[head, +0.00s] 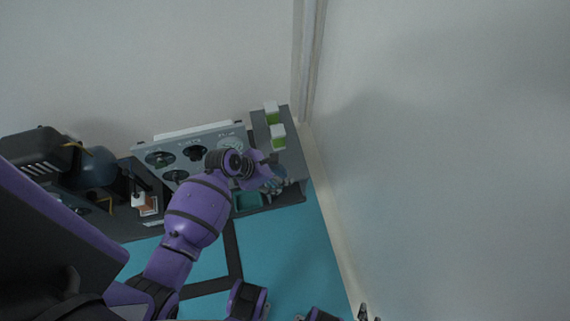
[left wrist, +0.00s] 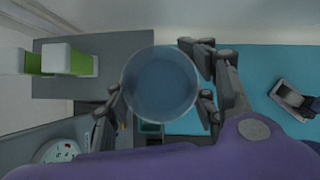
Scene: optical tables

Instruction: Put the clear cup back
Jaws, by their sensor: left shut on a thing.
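The clear cup (left wrist: 160,85) shows in the left wrist view as a round, bluish see-through shape, seen along its axis. My left gripper (left wrist: 162,98) is shut on it, with dark fingers on both sides of the cup. In the head view my left gripper (head: 274,184) is over the right end of the grey table (head: 292,157). The cup is hard to make out there among the fingers. A small dark piece at the bottom edge of the head view may be my right gripper (head: 366,314); its jaws cannot be read.
Two white-and-green boxes (head: 271,113) (head: 278,136) stand on the table's right end. A grey panel with black round parts (head: 160,158) lies left of the gripper. A teal bin (head: 248,201) sits at the front edge. A wall (head: 440,150) closes off the right.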

